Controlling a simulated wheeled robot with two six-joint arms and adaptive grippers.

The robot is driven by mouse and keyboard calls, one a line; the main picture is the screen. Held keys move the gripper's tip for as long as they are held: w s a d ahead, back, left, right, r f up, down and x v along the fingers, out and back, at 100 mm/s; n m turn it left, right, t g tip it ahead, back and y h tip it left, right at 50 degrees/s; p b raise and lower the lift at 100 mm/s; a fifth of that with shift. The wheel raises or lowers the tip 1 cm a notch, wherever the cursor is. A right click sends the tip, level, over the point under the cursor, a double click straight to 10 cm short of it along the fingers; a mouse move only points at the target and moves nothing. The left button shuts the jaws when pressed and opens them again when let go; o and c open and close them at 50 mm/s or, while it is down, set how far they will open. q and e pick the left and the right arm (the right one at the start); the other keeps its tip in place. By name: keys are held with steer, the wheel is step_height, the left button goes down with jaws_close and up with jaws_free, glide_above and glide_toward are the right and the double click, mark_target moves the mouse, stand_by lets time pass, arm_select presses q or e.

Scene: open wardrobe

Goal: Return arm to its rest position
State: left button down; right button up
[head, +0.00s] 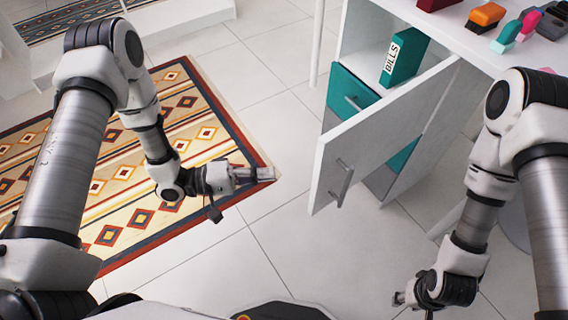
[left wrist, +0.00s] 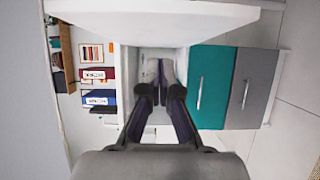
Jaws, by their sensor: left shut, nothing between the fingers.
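My left gripper (head: 265,173) is over the patterned rug's right edge in the head view, left of the open white cabinet door (head: 375,135) and apart from it. Its fingers are together and empty; they also show in the left wrist view (left wrist: 160,72), pointing toward a cabinet. My left arm reaches down from the upper left with its elbow bent. My right gripper (head: 398,298) is low at the lower right, above the tiled floor. It is small and partly hidden by its wrist, so its fingers cannot be judged.
The door's handle (head: 341,183) faces my left gripper. A teal BILLS binder (head: 403,58) stands on the shelf above a teal drawer (head: 352,92). Staplers, including an orange one (head: 487,15), lie on the white top. Tiled floor (head: 285,245) between the arms is clear.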

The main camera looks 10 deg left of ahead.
arm_select(q)
step_height(320, 180, up, 5)
steer(key=s+p, duration=0.3)
steer(key=p, duration=0.3)
steer(key=s+a+f+m+g+y+p, duration=0.1)
steer(key=s+a+f+g+y+p, duration=0.1)
steer(key=s+a+f+y, duration=0.3)
steer(key=s+a+f+m+g+y+p, duration=0.2)
steer(key=s+a+f+y, duration=0.3)
steer(key=s+a+y, duration=0.3)
steer(key=s+g+y+p, duration=0.1)
steer(key=s+y, duration=0.1)
steer(key=y, duration=0.2)
steer(key=shift+g, duration=0.3)
steer(key=shift+w, duration=0.1)
